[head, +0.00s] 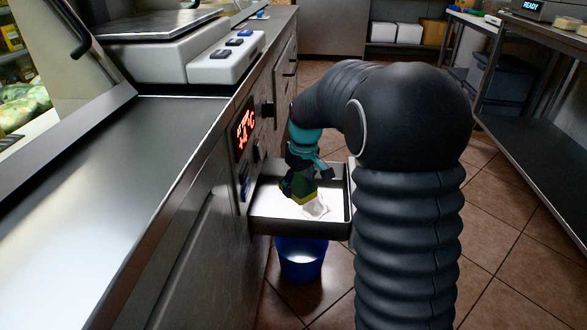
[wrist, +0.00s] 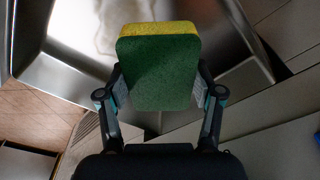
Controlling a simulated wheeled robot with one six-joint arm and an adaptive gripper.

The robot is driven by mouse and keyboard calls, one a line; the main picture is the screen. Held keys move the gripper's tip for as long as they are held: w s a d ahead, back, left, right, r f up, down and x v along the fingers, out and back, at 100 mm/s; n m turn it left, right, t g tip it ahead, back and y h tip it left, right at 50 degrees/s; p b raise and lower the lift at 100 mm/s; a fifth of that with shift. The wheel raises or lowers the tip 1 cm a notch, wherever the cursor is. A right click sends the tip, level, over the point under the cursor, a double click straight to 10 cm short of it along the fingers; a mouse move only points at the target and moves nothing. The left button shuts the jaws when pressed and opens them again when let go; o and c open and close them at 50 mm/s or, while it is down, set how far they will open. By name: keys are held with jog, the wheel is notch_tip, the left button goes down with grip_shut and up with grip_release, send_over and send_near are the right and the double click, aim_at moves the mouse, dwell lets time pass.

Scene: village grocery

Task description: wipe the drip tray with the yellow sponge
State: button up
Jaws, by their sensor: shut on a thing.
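The yellow sponge (wrist: 158,70) has a green scouring face and a yellow body. My gripper (wrist: 160,92) is shut on it, with one finger at each side. In the head view the sponge (head: 304,199) is low inside the drip tray, at or just above its floor; I cannot tell whether it touches. The drip tray (head: 295,226) is a shallow metal tray sticking out from the counter front. A whitish patch lies on the tray floor beside the sponge. My gripper (head: 303,183) partly hides the tray's inside.
A blue bucket (head: 301,262) stands on the tiled floor under the tray. The steel counter (head: 120,150) runs along the left, with a scale (head: 225,58) on it and a red lit display (head: 245,130) on its front. A metal shelf table (head: 535,110) stands at right.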

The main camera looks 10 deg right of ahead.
jog(key=shift+w+f, duration=0.1)
jog(key=shift+w, duration=0.3)
jog(key=b, duration=0.5)
send_over(298, 211)
jog(key=shift+s+f, duration=0.15)
jog(key=shift+f, duration=2.75)
jog(key=shift+f+b, duration=0.35)
jog(key=shift+f, duration=0.6)
